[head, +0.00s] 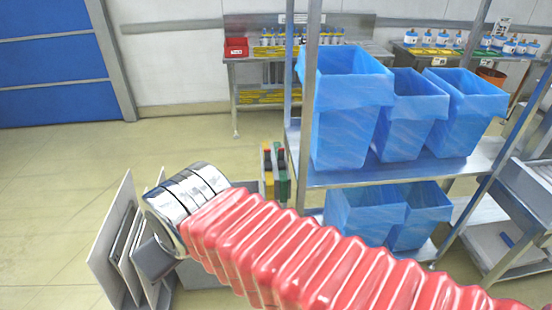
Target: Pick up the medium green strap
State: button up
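No strap can be made out for certain. A small rack behind my wrist holds upright coloured pieces, among them a green piece (283,184), a yellow piece (268,184) and red ones; I cannot tell whether any is a strap. My arm, in a red ribbed sleeve, reaches from the lower right to a metal wrist at left centre. A grey block at its end seems to be part of my gripper (153,258). Its fingers cannot be made out, so its opening and any contents are hidden. The wrist appears in front of and left of the rack.
A metal shelf (402,174) on the right holds blue-lined boxes (348,110) on two levels. Upright panels (112,240) stand at the lower left, close to my wrist. Benches with bottles and a red bin (236,48) stand at the back. The left floor is clear.

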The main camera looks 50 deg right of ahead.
aim_at(281, 166)
jog(key=z, duration=0.45)
jog(key=i, duration=0.95)
jog(key=z, duration=0.55)
